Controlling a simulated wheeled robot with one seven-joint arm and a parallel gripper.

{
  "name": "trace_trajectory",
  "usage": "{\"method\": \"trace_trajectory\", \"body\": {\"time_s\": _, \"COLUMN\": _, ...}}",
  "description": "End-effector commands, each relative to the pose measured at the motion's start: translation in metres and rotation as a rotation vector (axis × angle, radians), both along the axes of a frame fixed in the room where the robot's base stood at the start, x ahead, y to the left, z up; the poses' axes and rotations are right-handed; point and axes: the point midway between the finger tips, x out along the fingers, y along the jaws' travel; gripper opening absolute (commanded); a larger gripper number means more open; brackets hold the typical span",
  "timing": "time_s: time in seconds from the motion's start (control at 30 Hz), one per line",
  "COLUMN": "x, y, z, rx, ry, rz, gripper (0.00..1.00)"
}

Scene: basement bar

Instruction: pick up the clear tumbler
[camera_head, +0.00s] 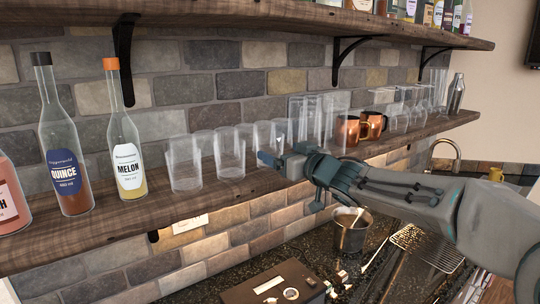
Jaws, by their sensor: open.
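Several clear tumblers stand upright in a cluster on the lower wooden shelf. One tumbler (185,168) is at the left front, and another tumbler (230,158) stands to its right. More stand behind them, partly overlapped. I cannot tell which one the task means. My gripper (279,158) reaches in from the right at the height of the glasses. It is open, with its blue fingertip just right of the front tumblers. Another clear glass (295,168) shows beside the fingers, partly hidden by them. I cannot tell whether the fingers touch it.
Labelled bottles, quince (66,155) and melon (125,150), stand left of the tumblers. Taller glasses, copper mugs (346,131) and stemmed glasses (398,117) line the shelf to the right. The upper shelf (230,14) hangs above. A metal bucket (350,232) sits on the counter below.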

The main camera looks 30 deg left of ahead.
Motion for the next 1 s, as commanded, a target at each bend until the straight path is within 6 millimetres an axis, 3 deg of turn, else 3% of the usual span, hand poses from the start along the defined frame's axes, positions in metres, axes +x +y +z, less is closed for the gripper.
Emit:
{"method": "trace_trajectory", "body": {"time_s": 0.23, "x": 0.013, "y": 0.029, "z": -0.002, "rx": 0.002, "ry": 0.001, "rz": 0.002, "gripper": 0.9}}
{"method": "trace_trajectory", "body": {"time_s": 0.57, "x": 0.016, "y": 0.033, "z": -0.003, "rx": 0.0, "ry": 0.0, "rz": 0.0, "gripper": 0.9}}
{"method": "trace_trajectory", "body": {"time_s": 0.77, "x": 0.016, "y": 0.033, "z": -0.003, "rx": 0.0, "ry": 0.0, "rz": 0.0, "gripper": 0.34}}
{"method": "trace_trajectory", "body": {"time_s": 1.0, "x": 0.016, "y": 0.033, "z": -0.002, "rx": 0.002, "ry": -0.001, "rz": 0.001, "gripper": 0.34}}
